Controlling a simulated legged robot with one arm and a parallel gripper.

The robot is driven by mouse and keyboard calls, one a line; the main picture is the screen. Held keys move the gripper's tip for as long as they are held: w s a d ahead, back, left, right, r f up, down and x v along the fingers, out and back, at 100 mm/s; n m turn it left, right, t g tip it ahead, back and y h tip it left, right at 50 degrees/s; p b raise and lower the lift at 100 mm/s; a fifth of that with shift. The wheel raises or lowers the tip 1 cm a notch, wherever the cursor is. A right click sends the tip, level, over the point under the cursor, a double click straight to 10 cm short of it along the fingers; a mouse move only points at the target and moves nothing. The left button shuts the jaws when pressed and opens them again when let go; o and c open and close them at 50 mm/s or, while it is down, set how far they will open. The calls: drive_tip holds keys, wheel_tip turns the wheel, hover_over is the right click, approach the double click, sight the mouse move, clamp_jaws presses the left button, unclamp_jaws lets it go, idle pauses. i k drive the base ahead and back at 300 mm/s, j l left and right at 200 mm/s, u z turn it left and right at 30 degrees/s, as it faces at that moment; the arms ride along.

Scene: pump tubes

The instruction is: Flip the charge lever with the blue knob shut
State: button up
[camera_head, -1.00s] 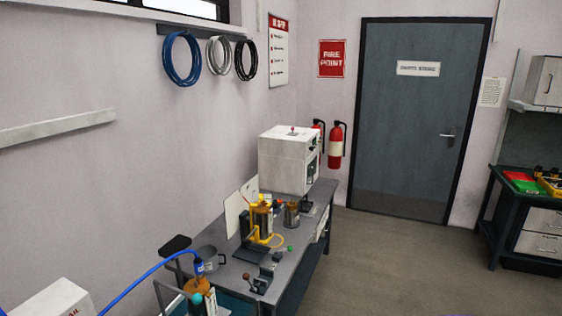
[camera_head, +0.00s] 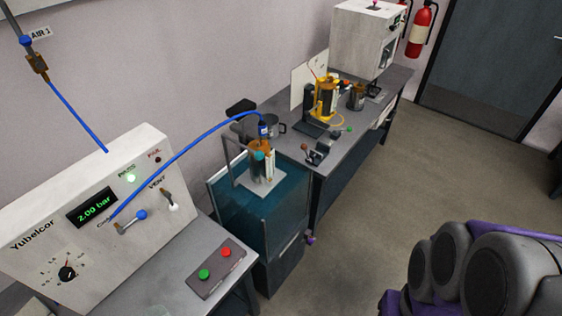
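The charge lever's blue knob (camera_head: 141,214) is on the front of the white test unit (camera_head: 120,185) at the left. The lever's metal arm (camera_head: 128,225) reaches from the panel below the hose port to the knob, pointing right. A white-knobbed lever (camera_head: 173,207) under the VENT label is just to its right. The display (camera_head: 92,207) reads 2.00 bar and the green PASS lamp is lit. My dark grey and purple arm links (camera_head: 480,265) fill the lower right, but my gripper is out of view.
A blue hose (camera_head: 180,152) arches from the unit to a fitting over the teal water tank (camera_head: 250,215). A button box (camera_head: 216,268) with green and red buttons lies on the bench before the unit. Floor shows free between the benches and my arm.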

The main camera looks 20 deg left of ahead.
sight(142, 214)
drive_tip(key=u, duration=2.05)
